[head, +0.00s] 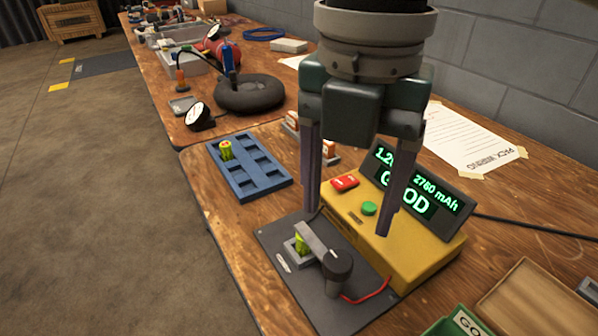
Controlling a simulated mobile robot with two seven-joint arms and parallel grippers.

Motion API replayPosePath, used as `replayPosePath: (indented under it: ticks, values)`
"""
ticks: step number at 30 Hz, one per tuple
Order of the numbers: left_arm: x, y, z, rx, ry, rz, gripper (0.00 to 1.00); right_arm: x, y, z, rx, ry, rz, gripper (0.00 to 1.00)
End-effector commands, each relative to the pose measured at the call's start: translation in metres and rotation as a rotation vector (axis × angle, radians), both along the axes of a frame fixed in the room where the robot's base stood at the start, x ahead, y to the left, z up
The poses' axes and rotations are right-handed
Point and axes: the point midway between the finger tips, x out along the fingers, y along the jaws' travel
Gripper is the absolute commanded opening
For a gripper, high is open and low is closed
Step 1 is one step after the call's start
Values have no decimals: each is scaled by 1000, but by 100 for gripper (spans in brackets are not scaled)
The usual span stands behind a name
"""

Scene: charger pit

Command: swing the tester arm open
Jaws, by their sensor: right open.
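The tester arm (322,246) is a grey bar pivoting on a dark round knob (337,263) above the dark tester plate (274,232). The bar lies over a yellow-green cell (301,244) in a small holder on the plate. The yellow tester box (400,254) stands behind it, and its tilted display (418,190) reads GOOD and 2760 mAh, partly hidden by a finger. My right gripper (346,222) points down with its fingers spread wide. It is empty and appears above the arm and box, apart from the bar. My left gripper is not in view.
A blue tray (247,168) with one green cell (225,150) lies left of the tester. A green bin (457,324) and a wooden tray (536,302) are at the front right. A red wire (368,295) runs by the knob. A paper sheet (470,140) lies behind the display.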

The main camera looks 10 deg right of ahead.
Motion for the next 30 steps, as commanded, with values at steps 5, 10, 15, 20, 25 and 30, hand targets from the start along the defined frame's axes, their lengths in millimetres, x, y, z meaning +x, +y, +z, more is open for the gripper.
replayPosePath:
  ticks: [5, 10, 15, 20, 25, 30]
  values:
    - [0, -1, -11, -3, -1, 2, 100, -1, 0, -39, -1, 2, -1, 72]
    - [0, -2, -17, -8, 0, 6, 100, -1, 0, -66, -1, 1, -1, 72]
    - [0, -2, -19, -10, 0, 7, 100, -1, 0, -78, 1, -1, -1, 72]
    - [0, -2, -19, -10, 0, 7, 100, -1, 0, -79, 0, -1, 0, 72]
    - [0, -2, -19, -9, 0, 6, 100, 0, 0, -79, 0, -1, 0, 66]
    - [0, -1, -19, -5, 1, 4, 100, 0, 0, -79, 0, -1, -1, 47]
